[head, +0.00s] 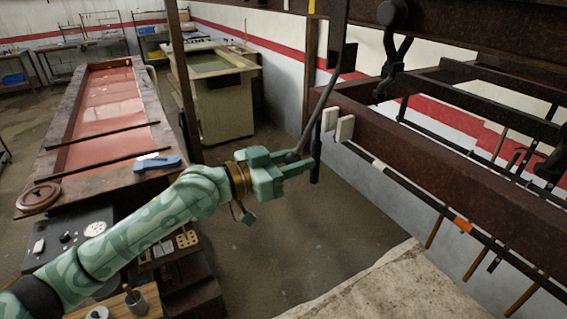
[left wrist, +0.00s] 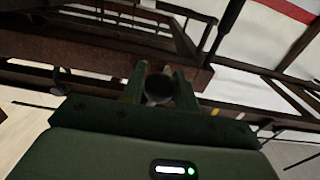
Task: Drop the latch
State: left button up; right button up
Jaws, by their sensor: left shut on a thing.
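My left gripper (head: 298,164) is shut on the dark round knob (head: 291,157) at the lower end of a long dark lever (head: 319,105). The lever slants up and to the right toward a dark upright post of the rack. In the left wrist view the knob (left wrist: 158,89) sits between the two green fingers of the left gripper (left wrist: 159,88). A black hook-like piece (head: 391,60) hangs from the top beam at the right. I cannot tell for certain which part is the latch. My right gripper is not in view.
A red-topped long table (head: 105,105) and a beige tank (head: 222,105) stand at the left and back. Open floor lies below the gripper.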

pick_arm(q)
jog(key=f+b+x, duration=0.2)
jog(key=b+x, duration=0.3)
jog(key=x, duration=0.5)
jog(key=shift+f, duration=0.2)
jog(key=o, duration=0.9)
jog(key=shift+w, duration=0.1)
jog(key=p+v, duration=0.2)
jog(key=v, duration=0.5)
jog(key=shift+p, duration=0.35)
